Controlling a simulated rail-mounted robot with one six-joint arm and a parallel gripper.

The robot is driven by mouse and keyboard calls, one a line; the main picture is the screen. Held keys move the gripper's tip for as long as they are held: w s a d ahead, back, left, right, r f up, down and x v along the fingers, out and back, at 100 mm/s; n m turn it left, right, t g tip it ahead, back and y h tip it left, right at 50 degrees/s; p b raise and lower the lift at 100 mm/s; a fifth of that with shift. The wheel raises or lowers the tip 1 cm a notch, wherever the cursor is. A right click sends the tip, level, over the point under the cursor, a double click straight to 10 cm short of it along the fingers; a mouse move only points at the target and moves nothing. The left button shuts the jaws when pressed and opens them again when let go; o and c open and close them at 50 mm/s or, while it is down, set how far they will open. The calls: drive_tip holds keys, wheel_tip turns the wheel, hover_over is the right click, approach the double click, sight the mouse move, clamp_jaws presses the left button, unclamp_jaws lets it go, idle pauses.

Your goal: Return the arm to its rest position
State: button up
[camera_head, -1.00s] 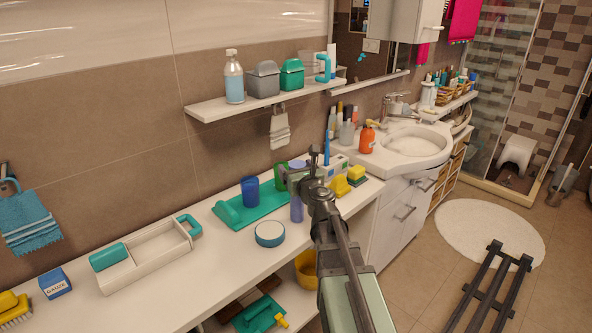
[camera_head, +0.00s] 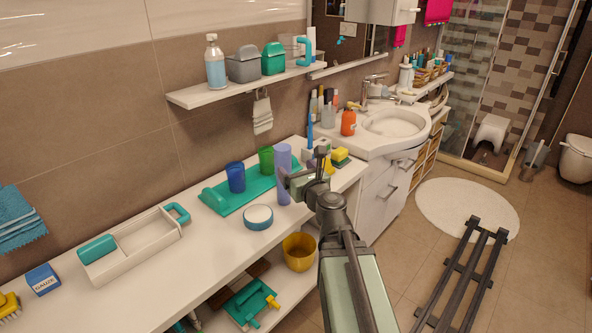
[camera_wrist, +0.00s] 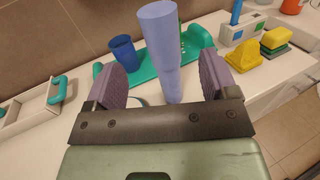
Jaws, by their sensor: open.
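My gripper (camera_head: 288,184) is near the right part of the white counter (camera_head: 150,290) in the head view. Its two dark fingers are spread wide in the wrist view (camera_wrist: 162,80). A tall lavender bottle (camera_head: 283,178) stands upright at the front edge of the teal tray (camera_head: 222,205). In the wrist view the bottle (camera_wrist: 160,45) appears in the gap between the fingers, with space on both sides. I cannot tell whether it is between the fingers or beyond them. The gripper holds nothing that I can see.
A blue cup (camera_head: 236,178) and green cup (camera_head: 266,160) stand by the bottle. A white-and-teal round container (camera_head: 258,217) is in front. Yellow items (camera_head: 340,155) lie right. A wall shelf (camera_head: 240,88) hangs above; a yellow pot (camera_head: 299,252) sits below.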

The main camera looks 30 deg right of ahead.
idle(0.3)
drive_tip(key=s+a+f+n+g+y+p, duration=0.1)
drive_tip(key=s+a+f+n+g+y, duration=0.35)
drive_tip(key=n, duration=0.85)
drive_tip(key=s+a+f+n+g+y+p, duration=0.1)
drive_tip(key=a+f+n+g+y, duration=0.1)
drive_tip(key=a+f+n+g, duration=0.8)
drive_tip(key=s+a+r+n+g+h+p, duration=0.3)
drive_tip(key=s+n, duration=0.5)
drive_tip(key=n, duration=0.5)
drive_tip(key=shift+a+r+n+h+p, duration=0.15)
drive_tip(key=shift+a+n+h+p, duration=0.45)
drive_tip(key=shift+h, duration=0.55)
